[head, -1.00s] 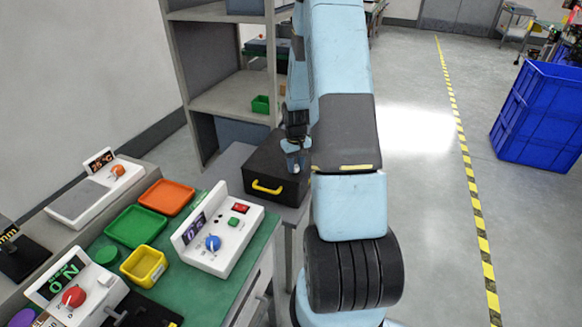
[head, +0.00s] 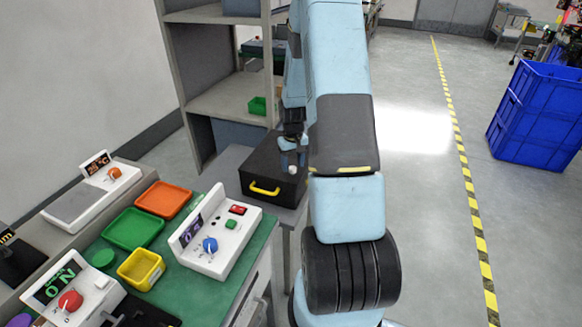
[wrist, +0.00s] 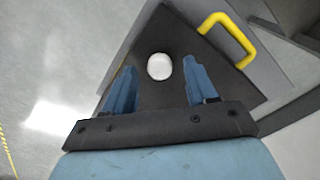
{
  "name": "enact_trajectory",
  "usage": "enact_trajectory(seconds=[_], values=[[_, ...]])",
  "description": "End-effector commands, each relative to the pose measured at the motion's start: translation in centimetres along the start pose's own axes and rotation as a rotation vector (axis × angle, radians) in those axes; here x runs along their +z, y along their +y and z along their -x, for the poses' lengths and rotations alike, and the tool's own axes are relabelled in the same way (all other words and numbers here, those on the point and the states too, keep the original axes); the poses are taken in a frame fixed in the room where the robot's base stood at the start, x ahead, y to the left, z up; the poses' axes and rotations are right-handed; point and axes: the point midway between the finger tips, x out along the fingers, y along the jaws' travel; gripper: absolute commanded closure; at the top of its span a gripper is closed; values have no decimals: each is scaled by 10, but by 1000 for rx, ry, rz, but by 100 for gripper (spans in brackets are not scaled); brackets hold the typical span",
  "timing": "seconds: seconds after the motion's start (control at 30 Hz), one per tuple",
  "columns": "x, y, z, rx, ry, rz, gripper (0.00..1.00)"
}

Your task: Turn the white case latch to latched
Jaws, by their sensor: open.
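The white case latch (wrist: 159,66) is a small round white knob on top of the black case (wrist: 205,62). In the head view the latch (head: 292,170) shows near the right end of the case (head: 262,160), just below my gripper (head: 292,155). In the wrist view my gripper (wrist: 157,90) is open, with one blue finger on either side of the latch and a gap to each. The latch appears a little beyond the fingertips; I cannot tell the height between them. The case has a yellow handle (wrist: 232,35) on its front side.
A grey shelf unit (head: 230,95) with a green bin (head: 257,106) stands behind the case. A green bench at left holds a white control box (head: 215,235), orange tray (head: 163,199) and yellow bin (head: 141,268). A blue crate (head: 538,115) stands on open floor at right.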

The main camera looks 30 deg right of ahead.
Motion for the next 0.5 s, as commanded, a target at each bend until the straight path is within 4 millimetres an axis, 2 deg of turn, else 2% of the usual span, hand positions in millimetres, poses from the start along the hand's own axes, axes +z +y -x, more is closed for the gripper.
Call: enact_trajectory(seconds=[0.5], values=[[0, 0, 92, 1, 4, 0, 43]])
